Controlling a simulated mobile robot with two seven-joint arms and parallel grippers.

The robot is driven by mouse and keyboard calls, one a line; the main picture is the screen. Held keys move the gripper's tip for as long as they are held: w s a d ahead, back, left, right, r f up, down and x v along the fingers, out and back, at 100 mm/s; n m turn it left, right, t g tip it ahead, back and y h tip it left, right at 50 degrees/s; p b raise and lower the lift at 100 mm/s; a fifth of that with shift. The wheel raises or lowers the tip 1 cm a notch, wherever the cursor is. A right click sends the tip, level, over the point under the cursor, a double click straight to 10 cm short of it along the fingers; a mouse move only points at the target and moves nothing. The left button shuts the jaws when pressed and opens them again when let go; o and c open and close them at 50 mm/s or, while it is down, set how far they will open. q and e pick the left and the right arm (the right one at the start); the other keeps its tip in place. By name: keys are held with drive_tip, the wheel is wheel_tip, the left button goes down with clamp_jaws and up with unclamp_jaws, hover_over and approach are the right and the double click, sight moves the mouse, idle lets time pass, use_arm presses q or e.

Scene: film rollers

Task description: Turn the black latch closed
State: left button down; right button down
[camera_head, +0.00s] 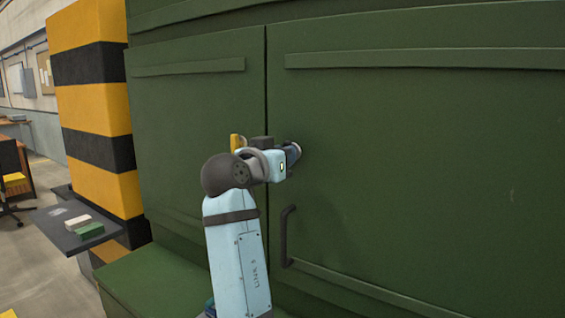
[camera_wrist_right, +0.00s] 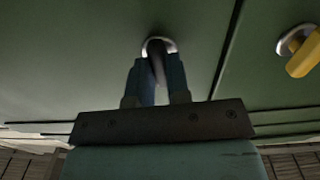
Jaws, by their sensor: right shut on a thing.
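The black latch (camera_wrist_right: 158,68) sits on a round silver base on the green cabinet door. In the right wrist view my right gripper (camera_wrist_right: 158,85) has its two blue fingers on either side of the latch, shut on it. In the head view my right gripper (camera_head: 292,152) is against the right-hand door, just right of the seam, and its wrist mostly hides the latch. My left gripper is not in view.
A yellow latch (camera_head: 237,142) is on the left-hand door; it also shows in the right wrist view (camera_wrist_right: 304,55). A dark door handle (camera_head: 286,237) is below my gripper. A striped pillar (camera_head: 95,110) and a grey shelf (camera_head: 62,228) with small blocks stand at left.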

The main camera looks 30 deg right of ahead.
idle(0.4)
drive_tip(key=c, duration=1.1)
unclamp_jaws()
